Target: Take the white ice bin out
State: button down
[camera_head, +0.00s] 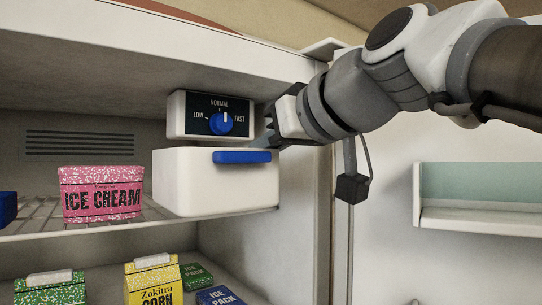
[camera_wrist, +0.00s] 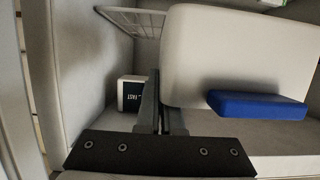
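The white ice bin (camera_head: 190,185) with a blue handle (camera_head: 243,157) on its front sits at the right end of the freezer shelf, under the dial box (camera_head: 217,113). My gripper (camera_head: 268,135) is at the bin's top right edge, beside the dial box. The wrist view looks upside down at the bin (camera_wrist: 240,50) and handle (camera_wrist: 256,105). There the fingers of my gripper (camera_wrist: 158,105) lie close together along the bin's side edge. The bin partly hides one finger, so I cannot tell whether they clasp its wall.
A pink ice cream tub (camera_head: 102,195) stands on the shelf (camera_head: 100,227), left of the bin. A yellow corn carton (camera_head: 153,282) and ice packs (camera_head: 220,296) are below. The freezer's right wall (camera_head: 302,195) is close to the bin. The open door (camera_head: 390,250) is at right.

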jog(key=s+d+b, duration=0.2)
jog(key=s+d, duration=0.8)
jog(key=s, duration=0.4)
jog(key=shift+d+b, duration=0.35)
jog(key=shift+d, duration=0.05)
jog(key=shift+s+r, duration=0.1)
jog(key=shift+r, duration=0.05)
